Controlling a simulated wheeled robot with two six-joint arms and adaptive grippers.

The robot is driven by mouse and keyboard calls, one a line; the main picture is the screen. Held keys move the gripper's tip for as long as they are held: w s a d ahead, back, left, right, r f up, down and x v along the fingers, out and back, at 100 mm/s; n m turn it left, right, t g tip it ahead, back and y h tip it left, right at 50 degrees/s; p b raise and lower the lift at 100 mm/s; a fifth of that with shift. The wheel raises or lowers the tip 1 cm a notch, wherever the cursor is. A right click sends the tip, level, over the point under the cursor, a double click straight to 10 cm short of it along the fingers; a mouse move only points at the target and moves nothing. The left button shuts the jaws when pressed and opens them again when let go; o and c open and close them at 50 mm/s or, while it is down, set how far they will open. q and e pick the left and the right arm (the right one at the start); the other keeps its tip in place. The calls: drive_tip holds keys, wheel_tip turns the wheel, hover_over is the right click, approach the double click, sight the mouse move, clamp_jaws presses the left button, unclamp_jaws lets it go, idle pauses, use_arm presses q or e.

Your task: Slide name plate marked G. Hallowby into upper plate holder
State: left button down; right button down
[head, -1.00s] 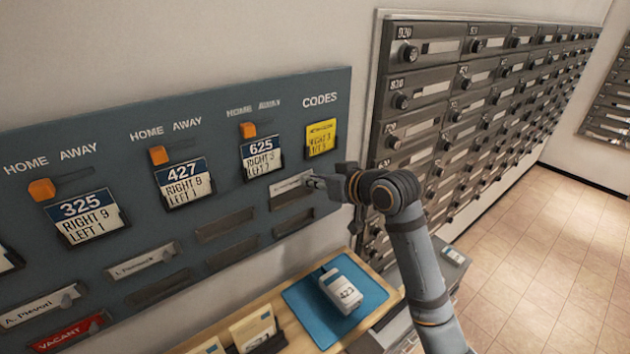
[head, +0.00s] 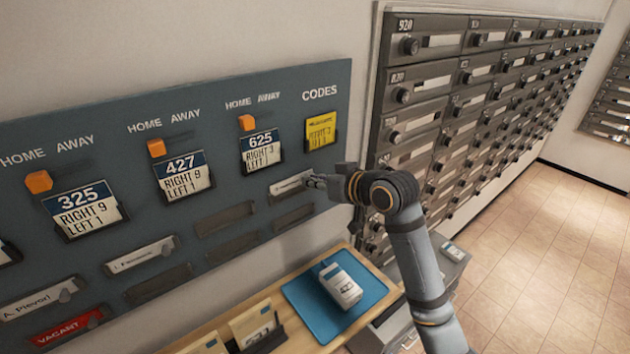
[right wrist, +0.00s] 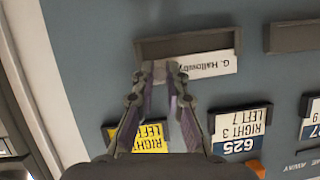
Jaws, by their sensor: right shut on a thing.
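The white name plate marked G. Hallowby (right wrist: 207,66) is held by one end in my right gripper (right wrist: 161,70), whose fingers are shut on it; the right wrist view is upside down. The upper plate holder (right wrist: 188,44) is a dark, shallow tray on the board, with its open inside showing. The plate overlaps the holder's top edge in that view; I cannot tell whether it is inside or just in front. In the head view the plate (head: 291,183) appears at the upper holder, with my right gripper (head: 318,183) at its right end. My left gripper is not in view.
The lower holder (head: 293,216) looks empty. Above are a yellow code card (head: 320,131) and the 625 card (head: 261,151). Grey mailboxes (head: 418,110) stand to the right. Below, a shelf carries a blue mat (head: 312,307) with a white box (head: 341,286).

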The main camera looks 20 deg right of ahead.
drive_tip(key=shift+f, duration=0.4)
drive_tip(key=shift+f+b, duration=0.35)
drive_tip(key=shift+f, duration=0.1)
drive_tip(key=c, duration=0.9)
unclamp_jaws()
